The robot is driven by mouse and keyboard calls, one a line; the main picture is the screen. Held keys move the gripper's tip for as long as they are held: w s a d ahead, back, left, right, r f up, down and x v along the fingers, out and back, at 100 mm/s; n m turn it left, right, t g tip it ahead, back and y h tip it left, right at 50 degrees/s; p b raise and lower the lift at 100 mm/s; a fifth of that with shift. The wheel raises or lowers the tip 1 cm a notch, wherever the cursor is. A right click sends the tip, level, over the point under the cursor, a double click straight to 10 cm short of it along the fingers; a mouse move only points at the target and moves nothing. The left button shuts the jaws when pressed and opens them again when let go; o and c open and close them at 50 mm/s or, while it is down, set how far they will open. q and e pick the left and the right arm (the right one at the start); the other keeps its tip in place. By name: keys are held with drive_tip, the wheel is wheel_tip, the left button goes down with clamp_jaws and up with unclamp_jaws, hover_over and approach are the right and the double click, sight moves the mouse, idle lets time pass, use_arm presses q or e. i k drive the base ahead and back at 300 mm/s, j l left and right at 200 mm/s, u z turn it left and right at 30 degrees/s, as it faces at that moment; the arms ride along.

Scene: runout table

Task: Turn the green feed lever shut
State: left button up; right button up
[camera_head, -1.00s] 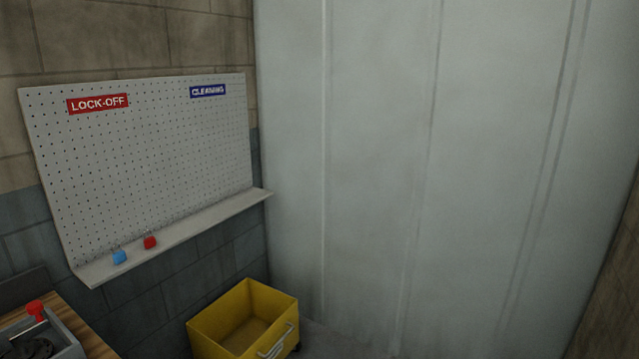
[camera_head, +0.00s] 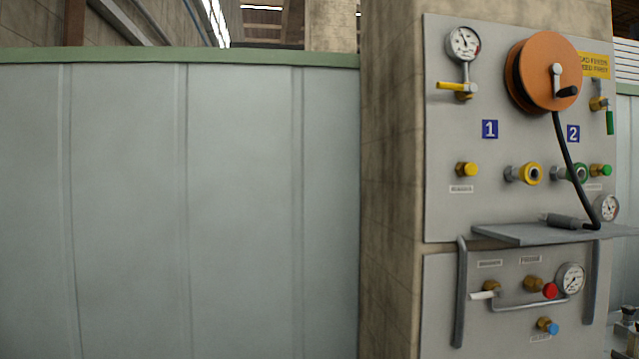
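The green feed lever (camera_head: 609,123) is at the upper right of the grey wall panel (camera_head: 440,205). It hangs down from a brass valve (camera_head: 598,104), right of the orange hose reel (camera_head: 543,72). A yellow lever (camera_head: 451,87) on the panel's upper left lies level, under a round gauge (camera_head: 463,43). Neither of my grippers shows in the head view.
A grey shelf (camera_head: 500,233) juts out from the panel, with a black hose end (camera_head: 562,221) on it. Curved grey bars (camera_head: 460,300) stick out below. A pale partition (camera_head: 240,200) fills the left side.

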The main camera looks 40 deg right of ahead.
sight(608, 103)
drive_tip(key=z, duration=2.7)
drive_tip(key=i+l+u, duration=0.1)
drive_tip(key=i, duration=0.3)
